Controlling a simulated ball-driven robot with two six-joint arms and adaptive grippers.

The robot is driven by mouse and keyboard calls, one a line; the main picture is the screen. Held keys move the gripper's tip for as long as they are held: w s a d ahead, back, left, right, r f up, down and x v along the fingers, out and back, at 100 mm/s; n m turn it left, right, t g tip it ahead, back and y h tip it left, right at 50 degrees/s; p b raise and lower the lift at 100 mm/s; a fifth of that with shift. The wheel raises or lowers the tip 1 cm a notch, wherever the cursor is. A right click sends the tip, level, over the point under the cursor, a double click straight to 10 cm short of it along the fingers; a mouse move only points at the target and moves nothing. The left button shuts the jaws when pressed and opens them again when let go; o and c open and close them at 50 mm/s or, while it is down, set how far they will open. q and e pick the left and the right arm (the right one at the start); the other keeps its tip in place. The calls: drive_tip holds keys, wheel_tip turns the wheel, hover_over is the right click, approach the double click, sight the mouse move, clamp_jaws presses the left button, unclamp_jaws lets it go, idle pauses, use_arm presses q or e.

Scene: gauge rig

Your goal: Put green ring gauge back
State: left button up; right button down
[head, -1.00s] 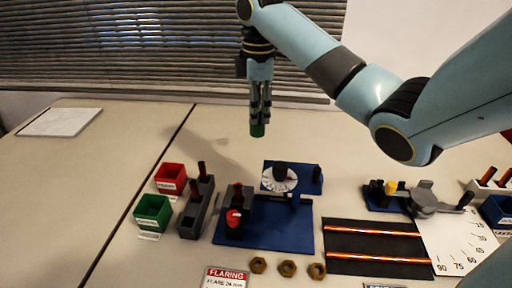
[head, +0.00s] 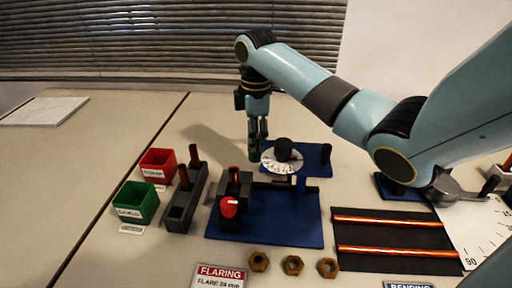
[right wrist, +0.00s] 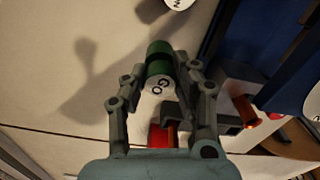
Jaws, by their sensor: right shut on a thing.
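The green ring gauge (right wrist: 158,49) is a short green cylinder with a white end face marked "GO" in the right wrist view. My right gripper (head: 257,140) is shut on it and holds it between its fingertips (right wrist: 159,78). In the head view only a small green part of the gauge (head: 254,156) shows below the fingers, just left of the white dial (head: 272,165) on the blue stand (head: 317,158). I cannot tell how high above the table it is. My left gripper is not in view.
A red bin (head: 158,162) and a green bin (head: 136,201) stand at left beside a grey rack (head: 185,207) with copper tubes. A clamp with a red knob (head: 229,207) sits on a blue base (head: 290,229). Several brass nuts (head: 293,265) lie in front.

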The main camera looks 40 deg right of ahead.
wheel_tip(320, 180, down, 3)
drive_tip(key=shift+f, duration=0.2)
drive_tip(key=c, duration=1)
unclamp_jaws()
drive_tip(key=shift+f, duration=0.1)
wheel_tip(320, 180, up, 12)
drive_tip(key=shift+r+p, duration=0.15)
drive_tip(key=shift+p, duration=0.35)
drive_tip(key=shift+r, duration=0.1)
